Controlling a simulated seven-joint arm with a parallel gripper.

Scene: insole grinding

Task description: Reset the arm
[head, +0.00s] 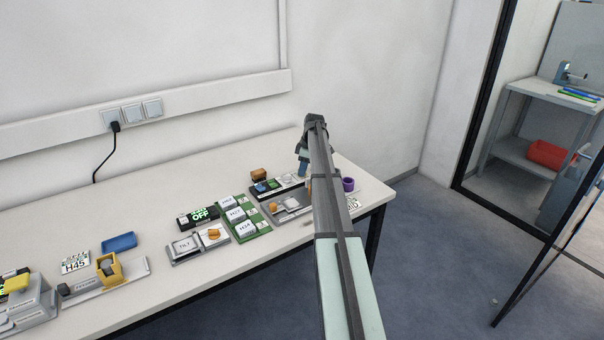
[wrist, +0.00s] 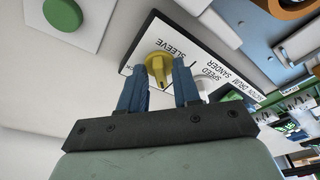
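In the wrist view, my gripper (wrist: 159,72) has two blue fingers, which stand apart. A yellow knob (wrist: 158,68) on a white panel (wrist: 150,38) lettered SLEEVE, SPEED and DRUM SANDER shows between and just past the fingertips. Whether the fingers touch the knob or how far it lies beyond them cannot be told. In the head view, my arm reaches out over the right end of the table (head: 180,170). My gripper (head: 303,168) hangs there, partly hidden behind the arm, near a dark tray (head: 277,211).
Left of the arm are a green tray (head: 259,232), a TILT card (head: 185,246), a black display (head: 198,217), a blue dish (head: 120,242) and a yellow holder (head: 109,268). A purple cup (head: 348,184) stands close right of the arm. The table's back strip is clear.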

